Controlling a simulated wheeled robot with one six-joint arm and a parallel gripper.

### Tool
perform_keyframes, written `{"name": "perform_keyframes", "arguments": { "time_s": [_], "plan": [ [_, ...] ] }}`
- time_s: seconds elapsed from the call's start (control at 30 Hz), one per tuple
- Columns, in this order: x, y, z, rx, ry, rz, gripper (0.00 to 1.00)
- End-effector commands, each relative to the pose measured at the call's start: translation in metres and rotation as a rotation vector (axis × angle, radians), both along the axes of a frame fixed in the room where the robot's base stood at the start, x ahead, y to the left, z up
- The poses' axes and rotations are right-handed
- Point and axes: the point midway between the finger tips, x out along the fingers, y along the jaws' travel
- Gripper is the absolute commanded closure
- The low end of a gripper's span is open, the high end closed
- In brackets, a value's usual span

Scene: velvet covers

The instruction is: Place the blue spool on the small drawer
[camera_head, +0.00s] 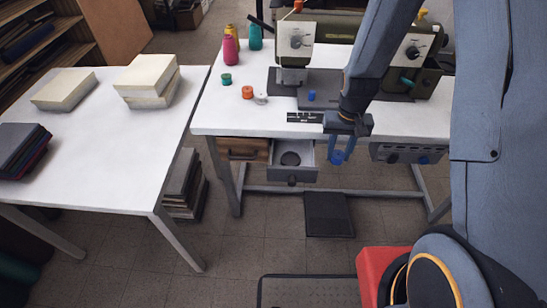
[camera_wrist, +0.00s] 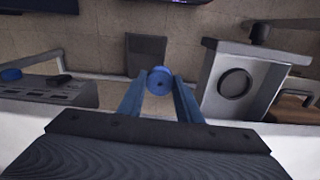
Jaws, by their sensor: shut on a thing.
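The blue spool (camera_head: 337,157) is gripped between the fingertips of my gripper (camera_head: 342,154), in front of the sewing table's front edge. In the wrist view the blue spool (camera_wrist: 158,81) shows end-on between the two blue fingers of my gripper (camera_wrist: 159,84). The small drawer (camera_head: 292,179) is pulled open below the tabletop, just left of the spool in the head view. In the wrist view the grey small drawer (camera_wrist: 209,82) lies to the right of the spool, apart from it. A dark round disc (camera_head: 290,158) lies inside the drawer.
The white sewing table (camera_head: 225,120) holds a sewing machine (camera_head: 300,45), several coloured spools and a small blue item (camera_head: 311,96). A closed wooden drawer (camera_head: 240,150) is left of the open one. A grey control box (camera_head: 405,154) hangs right. A pedal (camera_head: 328,214) lies on the floor.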

Motion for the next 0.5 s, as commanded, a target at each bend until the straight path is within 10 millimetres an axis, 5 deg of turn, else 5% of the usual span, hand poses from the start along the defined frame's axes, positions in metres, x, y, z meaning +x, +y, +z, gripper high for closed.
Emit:
{"name": "perform_keyframes", "arguments": {
  "time_s": [0.5],
  "plan": [
    [0.011,0.105,0.068,0.001,-0.003,-0.601,0.89]
  ]
}}
